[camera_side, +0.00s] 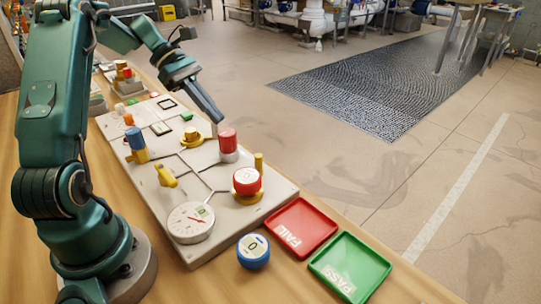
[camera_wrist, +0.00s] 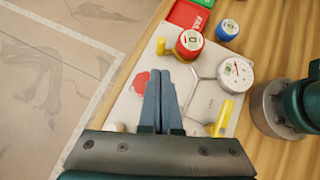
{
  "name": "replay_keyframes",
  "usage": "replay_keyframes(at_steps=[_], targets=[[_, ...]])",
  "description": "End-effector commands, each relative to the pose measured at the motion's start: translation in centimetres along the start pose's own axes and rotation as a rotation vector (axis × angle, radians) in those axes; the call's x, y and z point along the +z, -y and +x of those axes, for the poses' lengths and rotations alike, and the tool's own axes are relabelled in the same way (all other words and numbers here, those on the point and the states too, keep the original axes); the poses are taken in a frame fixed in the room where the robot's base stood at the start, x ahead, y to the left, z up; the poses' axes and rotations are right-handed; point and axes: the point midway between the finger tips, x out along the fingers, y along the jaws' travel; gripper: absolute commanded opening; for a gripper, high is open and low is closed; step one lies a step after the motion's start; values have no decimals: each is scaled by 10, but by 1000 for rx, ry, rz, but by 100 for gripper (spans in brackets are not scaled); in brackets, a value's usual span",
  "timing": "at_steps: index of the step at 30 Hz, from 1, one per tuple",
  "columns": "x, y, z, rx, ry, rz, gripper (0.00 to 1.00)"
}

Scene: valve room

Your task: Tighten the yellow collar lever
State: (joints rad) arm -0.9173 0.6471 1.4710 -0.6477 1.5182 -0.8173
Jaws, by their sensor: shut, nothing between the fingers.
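A yellow collar (camera_side: 246,196) sits around the base of a red-topped round cap (camera_side: 247,181) on the near right part of the pale board. Its upright yellow post (camera_side: 259,162) stands behind the cap. In the wrist view the collar's post (camera_wrist: 160,45) is left of the red cap (camera_wrist: 190,43), beyond my fingertips. My gripper (camera_side: 220,121) is shut and empty above the board, near a red-topped white cylinder (camera_side: 228,138) and apart from the collar. In the wrist view the closed fingers (camera_wrist: 160,76) point toward the collar; they hide part of the board.
A yellow lever (camera_side: 166,176), a blue-topped part (camera_side: 136,138), another yellow fitting (camera_side: 192,137) and a dial gauge (camera_side: 191,222) stand on the board (camera_side: 212,247). A blue cap (camera_side: 253,251), a red FAIL tray (camera_side: 300,228) and a green PASS tray (camera_side: 350,267) lie off its near end.

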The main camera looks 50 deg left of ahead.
Motion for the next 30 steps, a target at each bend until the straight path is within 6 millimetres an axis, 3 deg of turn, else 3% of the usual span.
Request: replay_keyframes(at_steps=[5,18,30], targets=[[1,0,15,-3,2,0,0],[1,0,87,-4,1,1,0],[0,0,100,0,-1,0,0]])
